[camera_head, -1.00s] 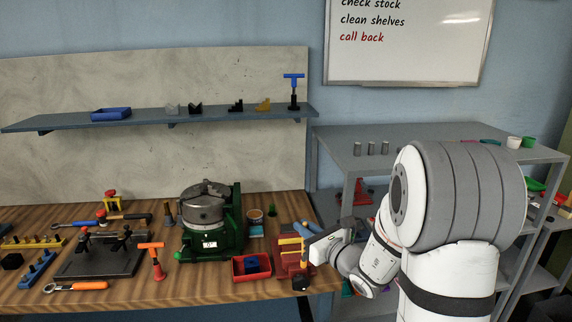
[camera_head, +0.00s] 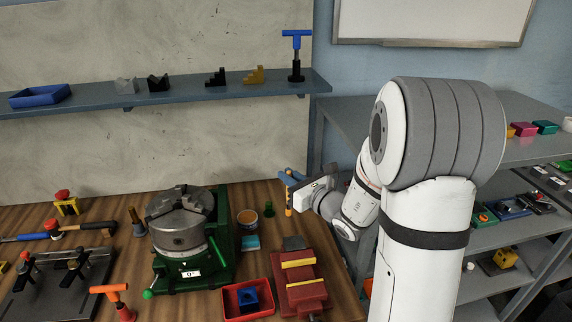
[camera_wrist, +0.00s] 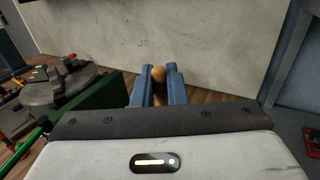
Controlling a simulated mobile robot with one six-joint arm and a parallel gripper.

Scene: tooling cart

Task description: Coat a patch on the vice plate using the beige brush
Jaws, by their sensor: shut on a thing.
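My gripper (camera_head: 288,183) has blue fingers shut on a slim beige-orange brush (camera_head: 289,204), held upright behind the vice and above the bench's rear right. In the wrist view, the brush's rounded handle end (camera_wrist: 158,74) shows between the two blue fingers (camera_wrist: 157,88); its bristles are hidden there. The red vice (camera_head: 302,297) with yellow jaw strips stands at the bench's front right. A dark grey flat plate (camera_head: 293,242) lies at its rear end; I cannot tell whether this is the vice plate. The brush appears apart from the vice.
A round tin (camera_head: 247,217), a small green item (camera_head: 269,208) and a light blue block (camera_head: 250,243) stand left of the vice. A red tray (camera_head: 247,301) holds a blue part. The green-based chuck (camera_head: 181,222) is further left. A shelf (camera_head: 200,96) crosses the wall panel.

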